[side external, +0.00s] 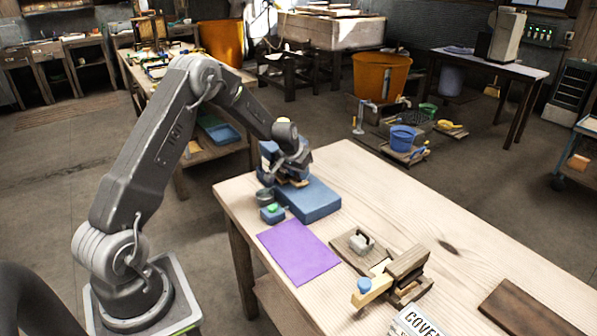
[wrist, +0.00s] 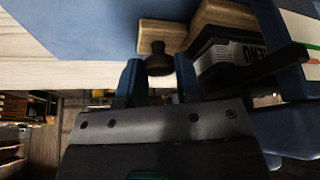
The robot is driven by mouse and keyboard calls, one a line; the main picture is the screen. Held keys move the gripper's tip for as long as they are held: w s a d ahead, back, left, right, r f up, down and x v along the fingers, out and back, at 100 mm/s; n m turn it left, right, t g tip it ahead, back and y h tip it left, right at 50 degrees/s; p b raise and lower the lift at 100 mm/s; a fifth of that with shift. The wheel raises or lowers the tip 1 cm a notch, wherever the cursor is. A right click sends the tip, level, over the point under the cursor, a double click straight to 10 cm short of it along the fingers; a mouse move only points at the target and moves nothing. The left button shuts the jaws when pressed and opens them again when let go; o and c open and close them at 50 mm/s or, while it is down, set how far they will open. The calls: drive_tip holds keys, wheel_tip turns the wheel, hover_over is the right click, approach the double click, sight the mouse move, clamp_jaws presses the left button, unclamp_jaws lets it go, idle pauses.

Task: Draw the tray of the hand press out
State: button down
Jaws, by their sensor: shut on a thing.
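The blue hand press (side external: 312,203) stands at the table's far left corner, with its long flat base running toward the front right. A little of its wooden tray (side external: 298,183) shows under my gripper (side external: 294,168). In the wrist view, the tray's wooden front (wrist: 162,33) carries a dark round knob (wrist: 158,57). The fingers of my gripper (wrist: 159,70) stand on either side of this knob, shut on it. Beside it are a wooden block (wrist: 222,14) and a dark plate lettered MENU (wrist: 236,52). My gripper and arm hide much of the press in the side view.
A small blue box with a green top (side external: 272,212) stands beside the press base. A purple sheet (side external: 299,251) lies in front of it. A wooden device with a blue knob (side external: 391,278) and a COVER card (side external: 417,321) lie further right. The table's back middle is clear.

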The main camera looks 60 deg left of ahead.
drive_tip(key=d, duration=1.3)
drive_tip(key=shift+a, duration=0.1)
drive_tip(key=c, duration=1.1)
unclamp_jaws()
drive_tip(key=v, duration=1.4)
drive_tip(key=shift+s+f, duration=0.1)
